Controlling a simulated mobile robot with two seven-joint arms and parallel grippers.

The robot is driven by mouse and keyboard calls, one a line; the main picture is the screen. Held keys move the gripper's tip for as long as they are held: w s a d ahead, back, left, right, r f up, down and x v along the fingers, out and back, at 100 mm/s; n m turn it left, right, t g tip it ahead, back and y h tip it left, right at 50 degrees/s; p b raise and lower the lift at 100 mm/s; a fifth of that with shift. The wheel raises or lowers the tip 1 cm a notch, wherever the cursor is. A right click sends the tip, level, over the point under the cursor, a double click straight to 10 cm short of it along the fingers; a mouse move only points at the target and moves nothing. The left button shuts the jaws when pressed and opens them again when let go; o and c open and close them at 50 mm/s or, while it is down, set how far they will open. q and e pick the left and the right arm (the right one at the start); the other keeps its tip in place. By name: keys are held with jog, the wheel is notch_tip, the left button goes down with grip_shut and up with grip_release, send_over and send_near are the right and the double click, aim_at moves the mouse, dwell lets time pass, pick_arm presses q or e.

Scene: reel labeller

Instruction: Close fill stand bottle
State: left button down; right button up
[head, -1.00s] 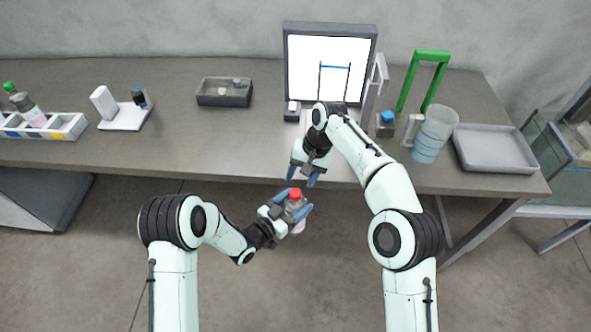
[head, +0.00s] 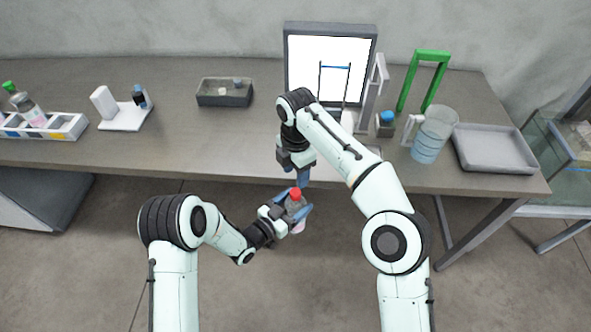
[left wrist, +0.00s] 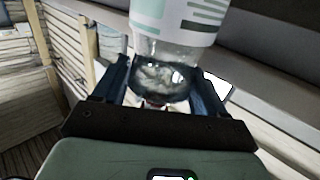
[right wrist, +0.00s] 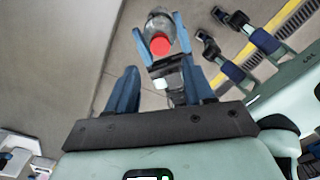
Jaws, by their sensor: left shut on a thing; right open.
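A clear bottle with a red cap (head: 296,193) is held in my left gripper (head: 294,212), in front of the table's near edge. In the left wrist view the bottle (left wrist: 172,45) shows a pale label with green and dark print, and the fingers sit on both sides of it. My right gripper (head: 299,177) is just above the red cap in the head view, fingers pointing down. In the right wrist view the red cap (right wrist: 160,47) lies beyond the tips of my right gripper (right wrist: 160,88). Those fingers are apart with nothing between them.
The table (head: 200,150) holds a white rack (head: 68,126) with a green-capped bottle (head: 28,105), a dark tray (head: 224,92), a framed white panel (head: 330,68), a green frame (head: 432,57), a clear jug (head: 432,135) and a grey tray (head: 495,150). A small blue-topped jar (head: 386,124) stands near the jug.

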aim_at(295, 192)
jog(key=shift+r+n, duration=0.1)
jog(key=shift+n, duration=0.4)
jog(key=shift+f, duration=4)
jog(key=shift+c, duration=0.3)
